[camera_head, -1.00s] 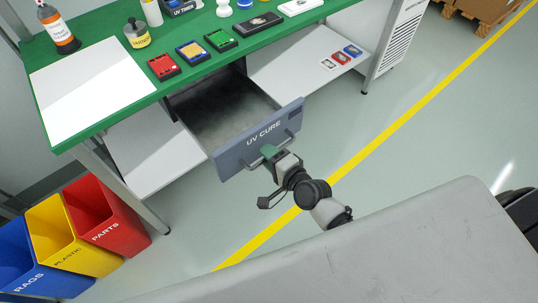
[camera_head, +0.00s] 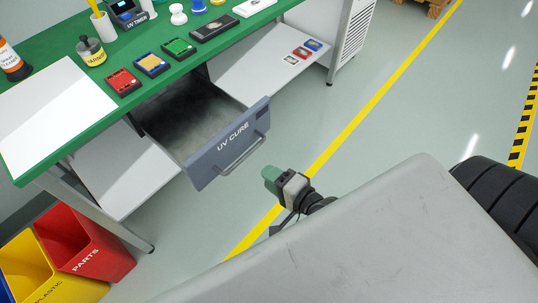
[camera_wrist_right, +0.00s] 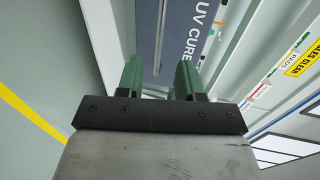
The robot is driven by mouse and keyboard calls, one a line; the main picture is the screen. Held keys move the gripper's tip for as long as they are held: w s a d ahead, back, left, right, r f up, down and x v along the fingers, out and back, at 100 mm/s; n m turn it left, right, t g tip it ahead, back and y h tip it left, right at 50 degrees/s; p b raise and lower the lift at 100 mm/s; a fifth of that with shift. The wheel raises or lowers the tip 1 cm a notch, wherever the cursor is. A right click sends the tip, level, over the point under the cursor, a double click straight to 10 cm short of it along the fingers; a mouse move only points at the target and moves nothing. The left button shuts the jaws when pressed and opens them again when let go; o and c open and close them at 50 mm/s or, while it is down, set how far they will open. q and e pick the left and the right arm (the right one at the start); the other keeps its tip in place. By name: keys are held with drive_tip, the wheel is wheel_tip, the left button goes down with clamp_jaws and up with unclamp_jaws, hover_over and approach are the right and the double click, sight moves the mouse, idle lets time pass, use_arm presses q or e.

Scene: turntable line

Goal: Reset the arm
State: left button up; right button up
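My right gripper (camera_head: 269,179), with green fingers, is in front of the open UV CURE drawer (camera_head: 228,146), apart from its handle (camera_head: 243,156). In the right wrist view my right gripper (camera_wrist_right: 159,72) shows its two fingers spread with nothing between them. The blue-grey UV CURE drawer front (camera_wrist_right: 183,35) lies beyond the fingertips in that view. The drawer is pulled out from under the green bench, and its dark inside looks empty where it shows. My left gripper is not in view.
A lower shelf (camera_head: 262,57) carries small coloured pieces. Red (camera_head: 82,246) and yellow bins stand at the lower left. The floor right of the drawer is clear.

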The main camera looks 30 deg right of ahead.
drive_tip(key=s+d+f+n+g+h+p, duration=0.1)
drive_tip(key=s+d+f+n+g+h, duration=0.25)
drive_tip(key=f, duration=0.85)
drive_tip(key=s+d+f+n+g+p, duration=0.1)
drive_tip(key=s+f+n+g, duration=0.35)
drive_tip(key=f, duration=0.85)
drive_tip(key=s+f+n+g+h+p, duration=0.1)
drive_tip(key=s+f+n, duration=0.3)
drive_tip(key=s, duration=0.6)
drive_tip(key=s+f+n+g+h, duration=0.1)
drive_tip(key=s+f+n+g, duration=0.3)
drive_tip(key=s+f, duration=0.3)
drive_tip(key=s, duration=0.4)
drive_tip(key=shift+s+d+f+n+g+p, duration=0.2)
drive_tip(key=shift+n+g+p, duration=0.1)
drive_tip(key=shift+p, duration=0.05)
